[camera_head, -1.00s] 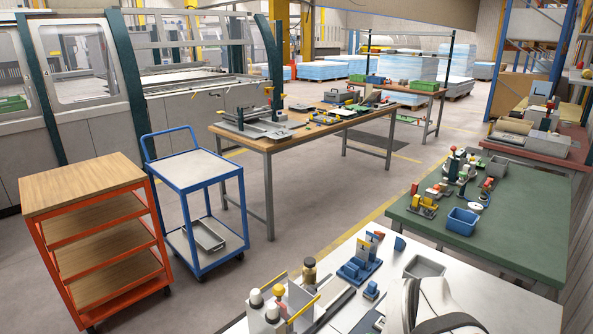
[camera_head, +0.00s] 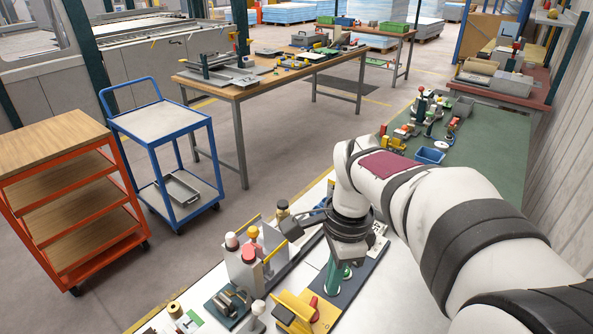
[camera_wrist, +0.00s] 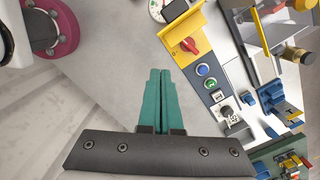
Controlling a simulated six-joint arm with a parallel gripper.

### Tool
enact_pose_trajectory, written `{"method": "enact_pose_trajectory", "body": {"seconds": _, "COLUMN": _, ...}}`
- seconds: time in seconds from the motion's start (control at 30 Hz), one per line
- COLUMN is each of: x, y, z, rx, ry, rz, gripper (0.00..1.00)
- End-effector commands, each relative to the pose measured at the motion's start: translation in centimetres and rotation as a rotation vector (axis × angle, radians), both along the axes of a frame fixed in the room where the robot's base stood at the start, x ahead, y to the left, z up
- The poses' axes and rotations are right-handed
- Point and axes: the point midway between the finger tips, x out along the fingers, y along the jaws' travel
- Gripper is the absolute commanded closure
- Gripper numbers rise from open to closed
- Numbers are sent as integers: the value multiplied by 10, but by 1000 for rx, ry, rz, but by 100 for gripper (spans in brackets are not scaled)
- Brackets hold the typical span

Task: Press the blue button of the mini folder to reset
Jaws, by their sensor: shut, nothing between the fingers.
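The blue button (camera_wrist: 203,69) shows in the wrist view as a round cap on a dark control strip (camera_wrist: 217,97). A green button (camera_wrist: 210,83) sits just below it, and a red knob (camera_wrist: 190,45) on a yellow plate sits above it. My gripper (camera_wrist: 160,72) has its two green fingers together, with nothing between them. Its tips appear to the left of the blue button; I cannot tell the height gap. In the head view my gripper (camera_head: 338,276) is over the white table, near the strip. The blue button is not discernible there.
A yellow bracket (camera_head: 293,306) stands in front. Blue fixtures (camera_wrist: 270,97) lie right in the wrist view. The white table (camera_head: 385,290) has bare room right of the strip.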

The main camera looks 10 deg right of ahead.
Motion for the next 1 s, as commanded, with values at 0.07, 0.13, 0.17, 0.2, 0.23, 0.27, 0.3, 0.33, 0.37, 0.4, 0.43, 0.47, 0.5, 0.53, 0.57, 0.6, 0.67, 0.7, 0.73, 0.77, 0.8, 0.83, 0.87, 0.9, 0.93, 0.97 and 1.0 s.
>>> {"method": "enact_pose_trajectory", "body": {"seconds": 0.07, "x": 50, "y": -14, "z": -16, "rx": -23, "ry": 19, "rz": -248, "gripper": 100}}
{"method": "enact_pose_trajectory", "body": {"seconds": 0.13, "x": 86, "y": -25, "z": -32, "rx": -41, "ry": 25, "rz": -456, "gripper": 100}}
{"method": "enact_pose_trajectory", "body": {"seconds": 0.17, "x": 98, "y": -30, "z": -38, "rx": -47, "ry": 26, "rz": -532, "gripper": 100}}
{"method": "enact_pose_trajectory", "body": {"seconds": 0.2, "x": 112, "y": -35, "z": -47, "rx": -55, "ry": 27, "rz": -620, "gripper": 100}}
{"method": "enact_pose_trajectory", "body": {"seconds": 0.23, "x": 120, "y": -38, "z": -52, "rx": -59, "ry": 27, "rz": -675, "gripper": 100}}
{"method": "enact_pose_trajectory", "body": {"seconds": 0.27, "x": 127, "y": -41, "z": -57, "rx": -63, "ry": 26, "rz": -724, "gripper": 100}}
{"method": "enact_pose_trajectory", "body": {"seconds": 0.3, "x": 134, "y": -44, "z": -63, "rx": -66, "ry": 26, "rz": -774, "gripper": 100}}
{"method": "enact_pose_trajectory", "body": {"seconds": 0.33, "x": 138, "y": -45, "z": -65, "rx": -68, "ry": 25, "rz": -802, "gripper": 100}}
{"method": "enact_pose_trajectory", "body": {"seconds": 0.37, "x": 141, "y": -46, "z": -68, "rx": -69, "ry": 26, "rz": -823, "gripper": 100}}
{"method": "enact_pose_trajectory", "body": {"seconds": 0.4, "x": 143, "y": -47, "z": -69, "rx": -70, "ry": 24, "rz": -841, "gripper": 100}}
{"method": "enact_pose_trajectory", "body": {"seconds": 0.43, "x": 144, "y": -47, "z": -70, "rx": -71, "ry": 24, "rz": -849, "gripper": 100}}
{"method": "enact_pose_trajectory", "body": {"seconds": 0.47, "x": 145, "y": -48, "z": -70, "rx": -71, "ry": 23, "rz": -853, "gripper": 100}}
{"method": "enact_pose_trajectory", "body": {"seconds": 0.5, "x": 145, "y": -48, "z": -70, "rx": -71, "ry": 23, "rz": -854, "gripper": 100}}
{"method": "enact_pose_trajectory", "body": {"seconds": 0.53, "x": 145, "y": -48, "z": -70, "rx": -71, "ry": 23, "rz": -853, "gripper": 100}}
{"method": "enact_pose_trajectory", "body": {"seconds": 0.57, "x": 144, "y": -48, "z": -70, "rx": -71, "ry": 23, "rz": -853, "gripper": 100}}
{"method": "enact_pose_trajectory", "body": {"seconds": 0.6, "x": 144, "y": -48, "z": -70, "rx": -71, "ry": 23, "rz": -852, "gripper": 100}}
{"method": "enact_pose_trajectory", "body": {"seconds": 0.67, "x": 144, "y": -47, "z": -70, "rx": -71, "ry": 24, "rz": -852, "gripper": 100}}
{"method": "enact_pose_trajectory", "body": {"seconds": 0.7, "x": 144, "y": -47, "z": -70, "rx": -71, "ry": 24, "rz": -851, "gripper": 100}}
{"method": "enact_pose_trajectory", "body": {"seconds": 0.73, "x": 144, "y": -47, "z": -72, "rx": -71, "ry": 24, "rz": -851, "gripper": 100}}
{"method": "enact_pose_trajectory", "body": {"seconds": 0.77, "x": 144, "y": -48, "z": -74, "rx": -71, "ry": 25, "rz": -850, "gripper": 100}}
{"method": "enact_pose_trajectory", "body": {"seconds": 0.8, "x": 144, "y": -47, "z": -78, "rx": -72, "ry": 27, "rz": -851, "gripper": 100}}
{"method": "enact_pose_trajectory", "body": {"seconds": 0.83, "x": 143, "y": -48, "z": -83, "rx": -72, "ry": 27, "rz": -850, "gripper": 100}}
{"method": "enact_pose_trajectory", "body": {"seconds": 0.87, "x": 143, "y": -48, "z": -88, "rx": -73, "ry": 27, "rz": -849, "gripper": 100}}
{"method": "enact_pose_trajectory", "body": {"seconds": 0.9, "x": 143, "y": -47, "z": -95, "rx": -72, "ry": 27, "rz": -849, "gripper": 100}}
{"method": "enact_pose_trajectory", "body": {"seconds": 0.93, "x": 143, "y": -47, "z": -102, "rx": -72, "ry": 28, "rz": -850, "gripper": 100}}
{"method": "enact_pose_trajectory", "body": {"seconds": 0.97, "x": 143, "y": -47, "z": -109, "rx": -72, "ry": 28, "rz": -850, "gripper": 100}}
{"method": "enact_pose_trajectory", "body": {"seconds": 1.0, "x": 143, "y": -47, "z": -118, "rx": -72, "ry": 28, "rz": -849, "gripper": 100}}
